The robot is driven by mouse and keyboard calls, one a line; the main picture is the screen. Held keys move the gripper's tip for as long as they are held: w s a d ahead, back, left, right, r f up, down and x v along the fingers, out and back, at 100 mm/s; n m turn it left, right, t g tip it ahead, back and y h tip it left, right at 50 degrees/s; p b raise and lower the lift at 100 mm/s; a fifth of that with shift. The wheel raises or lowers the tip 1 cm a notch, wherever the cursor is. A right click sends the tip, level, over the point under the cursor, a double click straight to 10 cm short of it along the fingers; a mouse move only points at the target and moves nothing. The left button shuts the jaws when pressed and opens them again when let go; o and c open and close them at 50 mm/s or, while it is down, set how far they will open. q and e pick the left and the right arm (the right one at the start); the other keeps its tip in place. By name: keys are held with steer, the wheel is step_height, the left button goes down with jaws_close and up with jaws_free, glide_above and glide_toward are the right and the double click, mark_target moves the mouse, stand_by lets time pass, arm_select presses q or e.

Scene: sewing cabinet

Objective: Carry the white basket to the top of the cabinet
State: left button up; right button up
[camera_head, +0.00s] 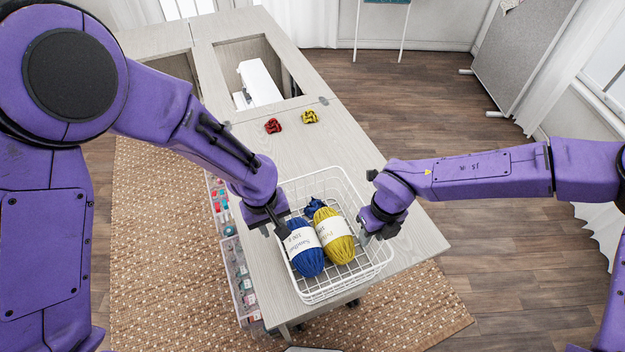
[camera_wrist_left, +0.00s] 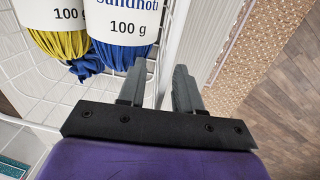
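The white wire basket (camera_head: 312,298) is at the near end of the cabinet top and holds a blue yarn ball (camera_head: 304,250), a yellow yarn ball (camera_head: 336,238) and a smaller dark blue item (camera_head: 313,206). My left gripper (camera_head: 281,226) is at its left rim. In the left wrist view, the left fingers (camera_wrist_left: 160,88) stand on either side of the basket's wire wall, close together. My right gripper (camera_head: 374,234) is at the right rim; its finger gap is too small to judge. I cannot tell whether the basket's base touches the surface.
The cabinet top (camera_head: 345,134) is pale wood. A red bundle (camera_head: 273,126) and a yellow bundle (camera_head: 310,117) lie on it behind the basket. A white sewing machine (camera_head: 259,83) sits in the recess farther back. Clear drawers with small items (camera_head: 240,278) hang at the left side.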

steer(key=shift+r, duration=0.25)
arm_select(q)
step_height(320, 180, up, 12)
steer(key=a, duration=0.1)
steer(key=shift+s+f, duration=0.15)
steer(key=shift+s, duration=0.15)
arm_select(e)
step_height(320, 180, up, 12)
steer(key=d, duration=0.1)
steer(key=shift+w+f, duration=0.2)
steer(key=shift+f, duration=0.05)
